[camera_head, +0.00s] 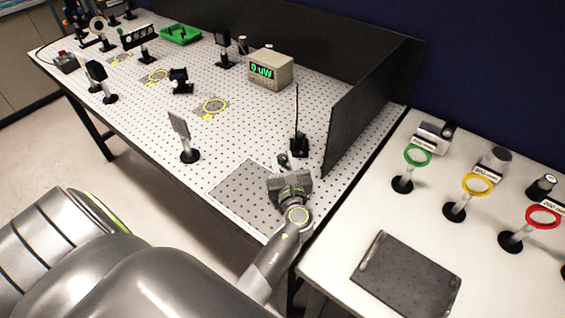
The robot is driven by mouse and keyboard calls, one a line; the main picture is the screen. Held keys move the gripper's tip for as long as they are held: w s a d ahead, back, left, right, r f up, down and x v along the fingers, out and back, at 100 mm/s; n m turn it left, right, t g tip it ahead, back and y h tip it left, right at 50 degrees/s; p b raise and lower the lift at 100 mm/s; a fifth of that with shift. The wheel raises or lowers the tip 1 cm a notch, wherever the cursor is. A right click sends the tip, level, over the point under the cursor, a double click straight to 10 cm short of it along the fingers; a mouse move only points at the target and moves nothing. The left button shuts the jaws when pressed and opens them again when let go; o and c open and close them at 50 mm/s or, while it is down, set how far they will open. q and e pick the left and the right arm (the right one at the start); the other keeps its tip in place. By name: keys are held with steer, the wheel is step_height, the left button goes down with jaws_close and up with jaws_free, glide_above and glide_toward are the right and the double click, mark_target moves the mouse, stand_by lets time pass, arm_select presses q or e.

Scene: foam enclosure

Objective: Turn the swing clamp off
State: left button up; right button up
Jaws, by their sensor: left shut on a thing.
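My left gripper (284,171) is over the near right part of the perforated table. It is shut on a small dark part (282,159) that shows just beyond its fingertips. This part appears to belong to the swing clamp, but the gripper hides most of it. A black mount (299,146) with a thin upright rod stands just behind and to the right of the gripper. I cannot tell whether the two are joined. My right gripper is not in view.
A grey plate (238,190) lies left of the gripper. A black panel (355,105) stands close on the right. A display box (270,70) is behind, and a post-mounted plate (180,128) is left. The side table (470,245) holds green, yellow and red rings.

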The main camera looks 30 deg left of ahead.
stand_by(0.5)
arm_select(q)
steer(key=o, duration=1)
steer(key=shift+c, duration=0.2)
